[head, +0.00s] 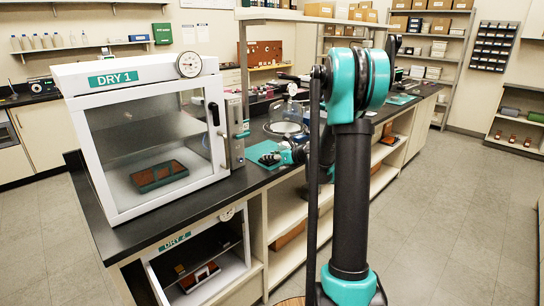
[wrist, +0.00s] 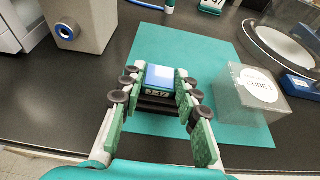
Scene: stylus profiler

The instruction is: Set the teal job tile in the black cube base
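My gripper (wrist: 160,76) has its green-padded fingertips against both sides of a small tile (wrist: 159,75). The black cube base (wrist: 160,106) shows just below and in front of the tile, between the fingers, on the teal mat. I cannot tell whether the tile touches the base. In the head view my arm hides part of the bench, and the gripper is over the teal mat, too small to read.
A clear cube cover (wrist: 255,95) labelled CUBE 1 stands right of my gripper on the teal mat (wrist: 205,50). A grey block-shaped fixture (wrist: 82,25) stands at left. A round glass-covered stage (wrist: 285,45) is at far right. The DRY 1 cabinet (head: 125,85) stands on the bench.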

